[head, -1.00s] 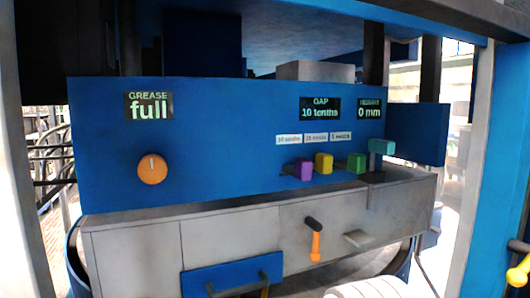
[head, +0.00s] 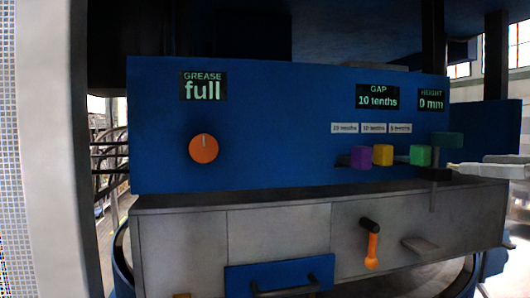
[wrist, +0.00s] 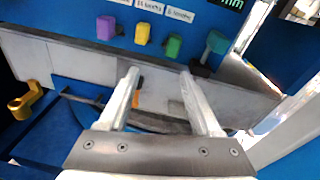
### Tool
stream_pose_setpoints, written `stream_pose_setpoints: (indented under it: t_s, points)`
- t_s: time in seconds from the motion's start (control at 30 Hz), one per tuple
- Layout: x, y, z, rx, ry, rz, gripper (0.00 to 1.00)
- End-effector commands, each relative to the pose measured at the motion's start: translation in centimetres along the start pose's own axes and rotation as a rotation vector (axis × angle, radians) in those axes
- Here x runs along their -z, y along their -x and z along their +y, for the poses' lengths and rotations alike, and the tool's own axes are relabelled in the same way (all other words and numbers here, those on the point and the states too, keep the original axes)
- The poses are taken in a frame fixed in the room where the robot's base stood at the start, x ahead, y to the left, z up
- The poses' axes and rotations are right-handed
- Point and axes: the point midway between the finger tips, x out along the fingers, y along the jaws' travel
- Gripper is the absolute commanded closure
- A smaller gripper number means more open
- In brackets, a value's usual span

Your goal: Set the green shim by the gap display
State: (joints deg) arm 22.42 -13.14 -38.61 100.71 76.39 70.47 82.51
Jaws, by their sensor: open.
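The gap display (head: 377,97) on the blue panel reads 10 tenths. Below it is a row of three small labels (head: 372,128); the right one seems to read 5 tenths, the others are too blurred to be sure. Under these, a purple block (head: 362,157), a yellow block (head: 383,155) and the green shim (head: 420,155) stick out from the panel in a row, green at the right. In the wrist view the green shim (wrist: 173,46) lies beyond my gripper (wrist: 160,73), whose two pale fingers are apart and empty.
A teal-topped lever (head: 447,140) stands just right of the green shim. A grease display (head: 203,87) reads full above an orange knob (head: 204,148). The height display (head: 431,99) reads 0 mm.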

Motion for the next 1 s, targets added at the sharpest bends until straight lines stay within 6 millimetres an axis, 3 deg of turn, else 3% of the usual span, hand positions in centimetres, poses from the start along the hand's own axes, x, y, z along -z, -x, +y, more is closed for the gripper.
stream_pose_setpoints:
  t_s: [0.2, 0.37, 1.0]
  points:
    - [-0.8, 0.9, -2.2, 0.046, -0.155, -0.086, 0.35]
    - [-1.0, -0.6, -2.3, 0.045, -0.162, -0.089, 0.35]
    - [-2.1, -13.7, -2.8, 0.044, -0.159, -0.087, 0.35]
